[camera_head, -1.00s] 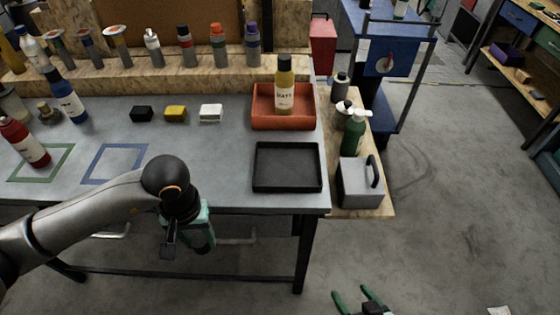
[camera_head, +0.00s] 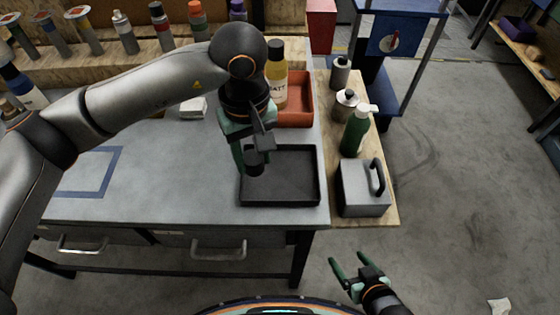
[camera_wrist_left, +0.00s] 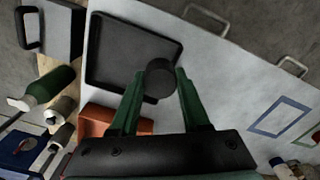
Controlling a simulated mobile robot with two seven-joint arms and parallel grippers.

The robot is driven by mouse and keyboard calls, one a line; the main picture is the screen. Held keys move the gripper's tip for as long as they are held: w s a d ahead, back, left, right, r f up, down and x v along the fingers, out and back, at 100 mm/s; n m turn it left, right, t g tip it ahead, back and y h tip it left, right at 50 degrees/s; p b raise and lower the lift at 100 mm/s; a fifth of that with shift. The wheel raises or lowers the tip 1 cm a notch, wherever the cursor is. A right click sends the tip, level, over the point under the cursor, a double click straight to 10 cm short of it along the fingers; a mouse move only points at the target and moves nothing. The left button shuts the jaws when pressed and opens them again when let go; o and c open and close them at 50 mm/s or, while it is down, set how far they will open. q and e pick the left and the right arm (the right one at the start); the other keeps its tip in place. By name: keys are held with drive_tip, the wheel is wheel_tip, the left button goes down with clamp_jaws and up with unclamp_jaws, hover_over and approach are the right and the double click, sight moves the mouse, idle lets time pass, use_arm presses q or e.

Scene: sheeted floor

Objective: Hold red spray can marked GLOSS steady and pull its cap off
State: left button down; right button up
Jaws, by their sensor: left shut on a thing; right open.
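My left gripper (camera_head: 255,165) is shut on a small black cap (camera_head: 254,161), held over the left part of the black tray (camera_head: 280,204). In the left wrist view the cap (camera_wrist_left: 159,79) sits between the green fingers, over the edge of the tray (camera_wrist_left: 107,82). The red can is not visible in the head view; my left arm covers part of the bench's left side. A sliver of red (camera_wrist_left: 317,136) at the wrist view's right edge may be that can, but I cannot read it. My right gripper (camera_head: 350,268) is open and empty, low in front of the bench.
A red tray (camera_head: 301,110) with a yellow MATT bottle (camera_head: 276,88) stands behind the black tray. A grey box (camera_head: 362,190) and a green bottle (camera_head: 355,133) stand to the right.

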use_arm(q)
hover_over(280, 176)
wheel_tip(280, 176, down, 7)
drive_tip(key=shift+r+p, duration=0.1)
drive_tip(key=shift+p, duration=0.35)
wheel_tip(280, 176, down, 2)
drive_tip(key=shift+f+p, duration=0.15)
drive_tip(key=shift+p, duration=0.3)
drive_tip(key=shift+f, duration=0.35)
drive_tip(key=shift+f, duration=0.1)
drive_tip(key=c, duration=0.8)
unclamp_jaws()
drive_tip(key=shift+b, duration=0.3)
drive_tip(key=shift+c, duration=0.2)
drive_tip(key=o, duration=0.5)
drive_tip(key=shift+c, duration=0.2)
